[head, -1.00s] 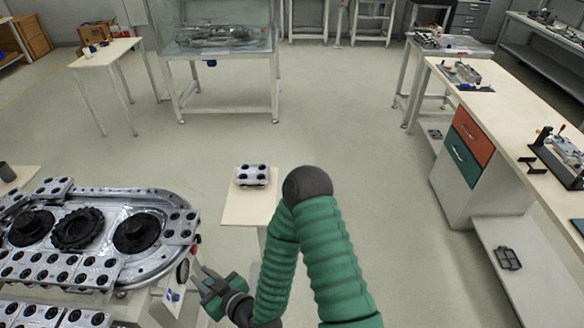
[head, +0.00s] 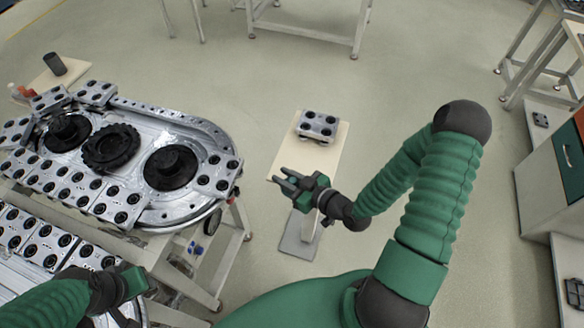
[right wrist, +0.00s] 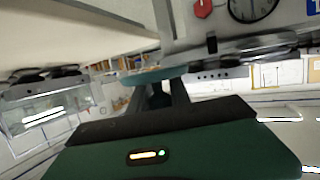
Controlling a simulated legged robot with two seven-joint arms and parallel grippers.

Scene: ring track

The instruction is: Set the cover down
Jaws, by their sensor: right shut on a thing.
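My right gripper (head: 285,183) is in front of the small pale stand, beside the right end of the ring track. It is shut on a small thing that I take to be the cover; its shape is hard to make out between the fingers. In the right wrist view the dark fingers (right wrist: 163,95) point away from the camera, and the held part is not clear there. A silver block with black round caps (head: 318,125) sits on the small stand (head: 292,155), apart from the gripper. My left gripper (head: 125,290) is at the lower left by the track; its fingers are unclear.
The oval ring track (head: 200,135) at left carries several silver blocks and black round wheels (head: 110,148). A dark cup (head: 55,64) stands on a pale table behind it. A workbench with drawers (head: 560,175) is at right. Open floor lies between stand and bench.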

